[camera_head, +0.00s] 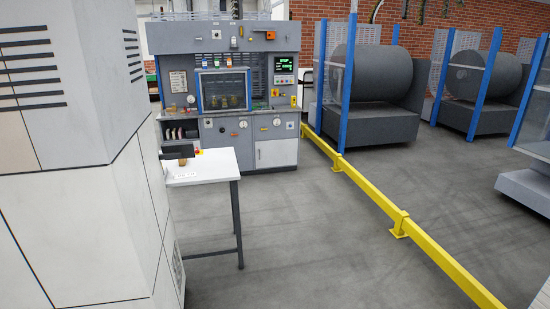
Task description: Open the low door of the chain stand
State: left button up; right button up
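A grey machine stand (208,42) stands against the back of the hall, left of centre; I take it to be the chain stand. A pale low door (277,153) is at its lower right, near the floor, and looks shut. A small dark mark, perhaps a handle, shows near the door's left edge. The stand is well away from me across the floor. Neither of my grippers is in view.
A large pale cabinet (75,150) fills the left side. A white table (205,168) with dark legs stands before the stand's left part. A yellow floor rail (375,193) runs along the right. Big grey rolls (375,73) stand beyond it. Grey floor between table and rail is clear.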

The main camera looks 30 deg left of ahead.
aim_at(275, 153)
jog(key=i+j+u, duration=0.25)
jog(key=i, duration=0.15)
jog(key=i+u, duration=0.25)
jog(key=i, duration=0.2)
jog(key=i+j, duration=0.15)
jog(key=i, duration=0.6)
jog(key=i+j, duration=0.15)
jog(key=i, duration=0.6)
jog(key=i+j, duration=0.15)
jog(key=i, duration=0.6)
jog(key=i+l, duration=0.1)
jog(key=i, duration=0.55)
jog(key=i+l, duration=0.15)
jog(key=i, duration=0.45)
jog(key=i+l+u, duration=0.1)
jog(key=i, duration=0.55)
jog(key=i+l, duration=0.2)
jog(key=i, duration=0.4)
